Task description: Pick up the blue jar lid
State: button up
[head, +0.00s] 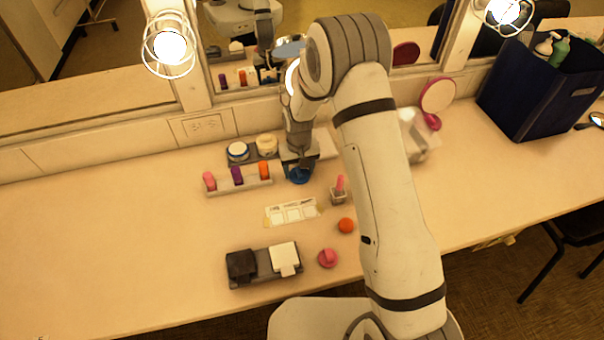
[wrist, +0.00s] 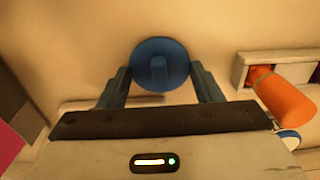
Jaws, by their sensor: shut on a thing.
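The blue jar lid (head: 299,177) is a round disc with a raised bar on top. It shows at the tip of my gripper (head: 299,166), over the counter behind a white card. In the wrist view the lid (wrist: 160,62) sits between the two fingers of my gripper (wrist: 160,78), which are shut on its left and right edges. I cannot tell whether the lid touches the counter or is just above it. The gripper hides part of the lid in the head view.
A rack (head: 240,187) of pink, purple and orange tubes stands left of the gripper, with two jars (head: 238,151) behind. A pink lipstick (head: 339,186) stands right. The counter's left is clear; the mirror stands behind.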

jog(key=r, duration=0.4)
jog(key=r+b, duration=0.1)
jog(key=r, duration=0.4)
jog(key=shift+w+a+r+b, duration=0.15)
jog(key=shift+a+r+b, duration=0.05)
jog(key=shift+r+b, duration=0.1)
jog(key=w+a+r+n, duration=0.1)
jog(key=w+a+n, duration=0.4)
jog(key=a+n, duration=0.45)
jog(key=n+p, duration=0.1)
jog(key=n, duration=0.7)
send_near(237, 148)
jog(key=shift+w+n, duration=0.15)
jog(key=shift+n, duration=0.1)
jog(key=shift+f+b, duration=1.6)
jog(key=shift+f, duration=1.5)
jog(key=shift+f+b, duration=0.15)
jog(key=shift+b, duration=0.2)
